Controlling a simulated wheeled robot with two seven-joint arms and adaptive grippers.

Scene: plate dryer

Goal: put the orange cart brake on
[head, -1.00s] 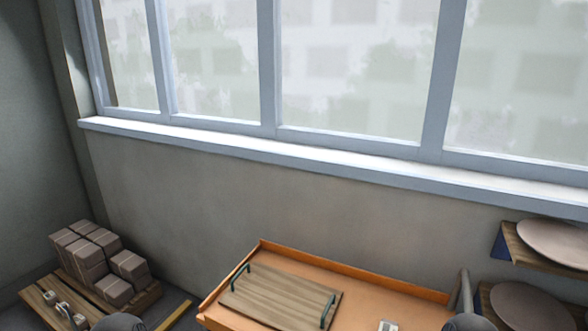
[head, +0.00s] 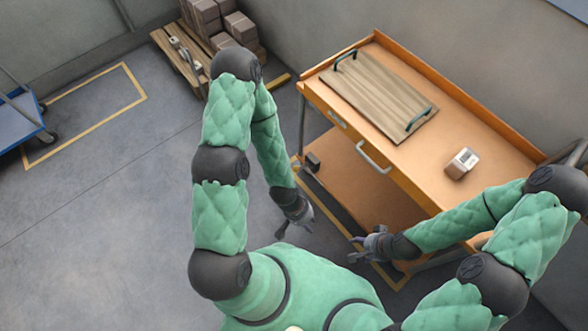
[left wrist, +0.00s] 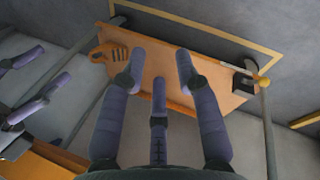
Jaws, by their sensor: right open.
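The orange cart (head: 475,130) stands right of centre in the head view, its lower shelf (head: 350,180) under the top. In the left wrist view the lower shelf (left wrist: 190,72) lies ahead of my fingers. A dark caster (left wrist: 243,82) with a small orange part beside it, perhaps the brake pedal (left wrist: 263,80), is at the shelf's right end. A dark caster also shows in the head view (head: 312,161). My left gripper (head: 294,222) is open and empty, in front of the cart, apart from it; its fingers spread in the left wrist view (left wrist: 160,65). My right gripper (head: 364,246) is open, near the cart's front.
An orange glove-like thing (left wrist: 110,54) is on the lower shelf. Floor between is clear.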

